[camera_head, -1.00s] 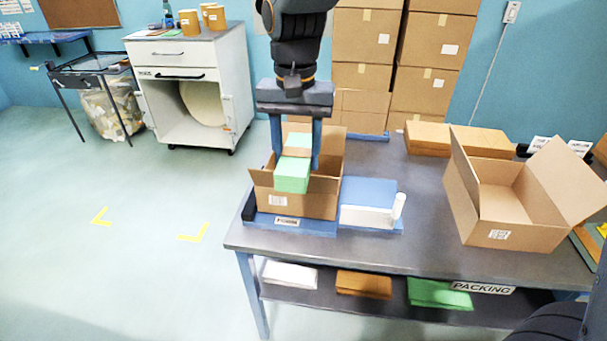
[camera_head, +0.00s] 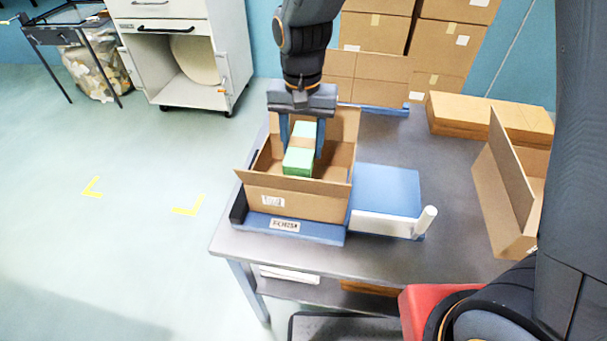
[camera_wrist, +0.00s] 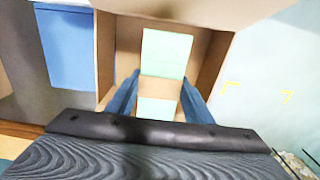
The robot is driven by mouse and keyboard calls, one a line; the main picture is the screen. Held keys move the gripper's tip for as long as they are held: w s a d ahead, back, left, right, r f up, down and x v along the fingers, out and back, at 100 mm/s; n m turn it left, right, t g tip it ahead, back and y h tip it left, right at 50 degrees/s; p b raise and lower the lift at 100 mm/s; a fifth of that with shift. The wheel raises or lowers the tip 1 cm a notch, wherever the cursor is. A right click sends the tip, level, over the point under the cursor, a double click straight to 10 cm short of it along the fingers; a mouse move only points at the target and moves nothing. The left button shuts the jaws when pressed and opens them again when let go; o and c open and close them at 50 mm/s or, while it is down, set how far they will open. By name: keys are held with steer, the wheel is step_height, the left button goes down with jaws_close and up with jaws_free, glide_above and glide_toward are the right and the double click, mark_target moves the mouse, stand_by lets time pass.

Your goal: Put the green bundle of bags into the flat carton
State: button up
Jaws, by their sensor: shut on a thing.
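The green bundle of bags (camera_head: 299,162) has a tan band around its middle. My gripper (camera_head: 303,150) points down and is shut on the bundle, one blue finger on each side. The bundle is over the open mouth of a brown carton (camera_head: 292,201) that sits on a blue platform; I cannot tell whether it touches the carton's floor. In the wrist view the bundle (camera_wrist: 165,55) lies between the fingers with carton walls around it. A second open carton (camera_head: 508,200) stands at the right of the table, partly hidden by my arm.
A blue pad with a white roller edge (camera_head: 385,222) is right of the carton. Flat brown cartons (camera_head: 480,112) lie at the back right, with stacked boxes (camera_head: 372,30) behind the table. A white cabinet (camera_head: 185,50) stands at the back left.

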step_height(320, 180, down, 11)
steer(key=shift+f+p, duration=0.1)
steer(key=shift+p, duration=0.95)
steer(key=shift+f, duration=0.1)
steer(key=o, duration=1.1)
steer(key=shift+o, duration=0.2)
step_height(320, 180, up, 12)
steer(key=b, duration=0.2)
steer(key=shift+b, duration=0.4)
steer(key=s+d, duration=0.4)
steer(key=d, duration=0.7)
steer(key=s+d+r+n+t, duration=0.1)
steer(key=s+d, duration=0.3)
steer(key=d, duration=0.6)
steer(key=shift+d+r+n, duration=0.2)
steer(key=shift+d+n, duration=0.1)
steer(key=shift+d, duration=0.1)
